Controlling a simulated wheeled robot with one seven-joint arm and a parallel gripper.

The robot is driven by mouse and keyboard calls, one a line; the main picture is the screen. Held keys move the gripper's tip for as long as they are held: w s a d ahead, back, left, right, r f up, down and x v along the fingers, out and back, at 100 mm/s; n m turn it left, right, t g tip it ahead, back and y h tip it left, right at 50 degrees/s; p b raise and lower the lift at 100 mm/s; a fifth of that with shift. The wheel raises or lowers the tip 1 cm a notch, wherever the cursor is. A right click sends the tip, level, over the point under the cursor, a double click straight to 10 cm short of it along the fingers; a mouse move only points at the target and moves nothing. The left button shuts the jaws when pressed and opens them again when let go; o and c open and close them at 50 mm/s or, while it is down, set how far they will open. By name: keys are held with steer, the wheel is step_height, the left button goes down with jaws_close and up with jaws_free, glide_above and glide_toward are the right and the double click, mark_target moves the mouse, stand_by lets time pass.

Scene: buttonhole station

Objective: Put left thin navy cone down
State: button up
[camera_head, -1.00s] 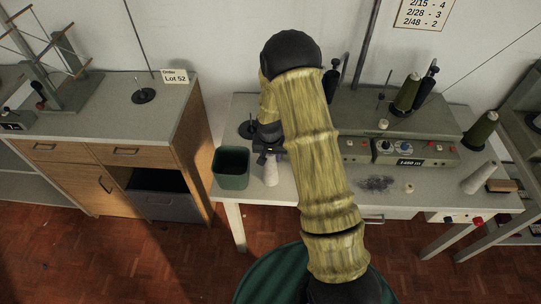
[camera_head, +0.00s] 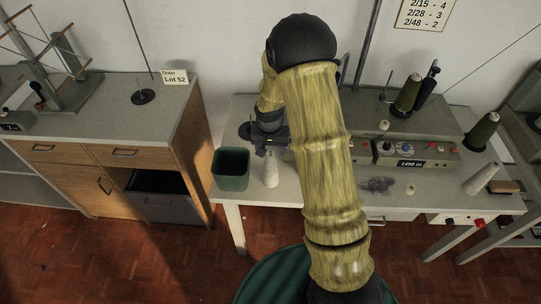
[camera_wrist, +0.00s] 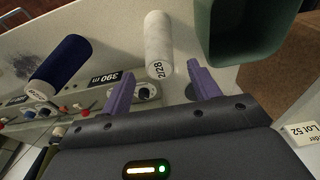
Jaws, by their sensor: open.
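A navy cone (camera_wrist: 60,65) shows at the left of the wrist view, apart from my fingers. It looks to be near the machine front; its exact footing is hard to tell. In the head view my arm hides that area. My gripper (camera_wrist: 160,90) is open, with nothing between its purple fingers. A white cone labelled 2/28 (camera_wrist: 158,45) lies just beyond the fingertips in the wrist view. In the head view the white cone (camera_head: 271,172) stands on the table just below my gripper (camera_head: 268,150).
A green bin (camera_head: 231,170) stands just left of the white cone. A pale cone (camera_head: 481,178) stands at the table's right. A dark smudge (camera_head: 378,184) marks clear tabletop. A wooden cabinet (camera_head: 150,120) is at left.

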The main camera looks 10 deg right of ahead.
steer(key=r, duration=0.4)
steer(key=s+r, duration=0.1)
steer(key=r, duration=0.1)
steer(key=shift+a+r+b, duration=0.15)
steer(key=shift+r+b, duration=0.15)
steer(key=shift+b, duration=0.1)
steer(key=s+r+n, duration=0.1)
steer(key=s+r, duration=0.2)
steer(key=s, duration=0.6)
steer(key=s+r+n, duration=0.2)
steer(key=s+r, duration=0.2)
steer(key=s, duration=0.6)
steer(key=shift+s+r+n+t+y, duration=0.15)
steer(key=shift+r+n+t+y, duration=0.15)
steer(key=shift+t, duration=0.1)
